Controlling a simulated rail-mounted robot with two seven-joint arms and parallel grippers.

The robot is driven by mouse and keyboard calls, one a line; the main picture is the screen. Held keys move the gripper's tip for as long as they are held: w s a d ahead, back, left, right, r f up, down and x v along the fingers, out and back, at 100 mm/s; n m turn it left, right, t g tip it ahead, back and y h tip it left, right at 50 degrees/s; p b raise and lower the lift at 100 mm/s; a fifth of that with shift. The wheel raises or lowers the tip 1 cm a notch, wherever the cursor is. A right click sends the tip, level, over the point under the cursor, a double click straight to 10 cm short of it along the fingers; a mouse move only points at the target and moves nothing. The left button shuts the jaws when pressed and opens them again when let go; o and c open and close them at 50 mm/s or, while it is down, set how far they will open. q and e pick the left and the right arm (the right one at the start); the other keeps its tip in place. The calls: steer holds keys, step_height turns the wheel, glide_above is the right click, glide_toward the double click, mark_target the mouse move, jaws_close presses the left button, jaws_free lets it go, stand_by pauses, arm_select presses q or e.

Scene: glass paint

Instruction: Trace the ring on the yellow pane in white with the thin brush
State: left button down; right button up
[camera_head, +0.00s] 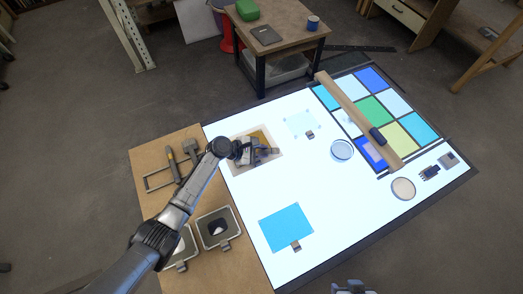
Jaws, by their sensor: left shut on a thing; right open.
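A yellow-brown pane (262,136) lies on a beige backing (239,168) at the left of the lit table. My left gripper (256,155) is over this pane and hides much of it. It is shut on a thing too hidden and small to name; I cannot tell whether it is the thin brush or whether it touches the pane. No ring can be made out. Two tools, one dark and yellow (173,165) and one grey (190,150), lie at a rack on the brown side table. My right gripper (350,287) is open at the bottom edge, partly cut off.
Two square trays, one front (193,252) and one behind (230,238), stand on the side table. A blue pane (286,226), a pale pane (299,121) and two round dishes lie on the lit table. A wooden bar (350,105) crosses the coloured pane grid at right.

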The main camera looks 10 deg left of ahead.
arm_select(q)
steer(key=shift+w+d, duration=0.1)
steer(key=shift+w+d, duration=0.25)
steer(key=shift+d, duration=0.05)
steer(key=shift+w+f, duration=0.1)
steer(key=shift+d, duration=0.1)
steer(key=shift+w+d+b, duration=0.3)
steer(key=shift+w+b, duration=0.05)
steer(key=shift+w, duration=0.15)
steer(key=shift+w, duration=0.15)
